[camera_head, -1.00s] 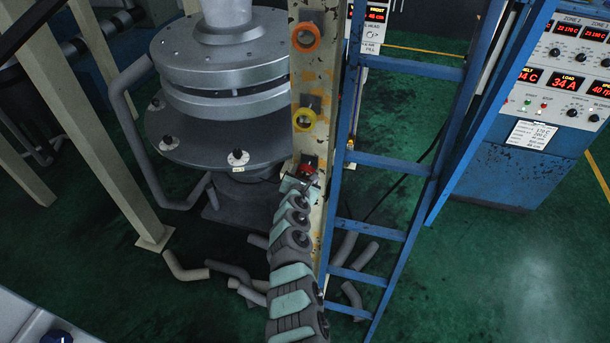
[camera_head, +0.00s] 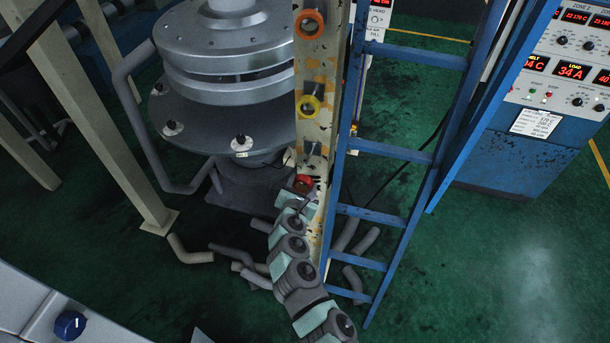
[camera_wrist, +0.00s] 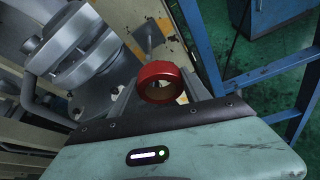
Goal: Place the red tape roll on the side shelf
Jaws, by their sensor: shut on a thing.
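The red tape roll (camera_wrist: 158,71) is held between the fingers of my gripper (camera_wrist: 163,86) in the wrist view, its open hole facing the camera. In the head view the red roll (camera_head: 303,182) shows small at the end of my arm, just below a bare metal peg (camera_head: 309,150) on the cream post (camera_head: 324,120). The roll appears off the peg. My gripper (camera_head: 302,187) is mostly hidden by my arm there. I cannot make out a side shelf for certain.
Loose pipes (camera_head: 190,251) lie below. Green floor is open at right.

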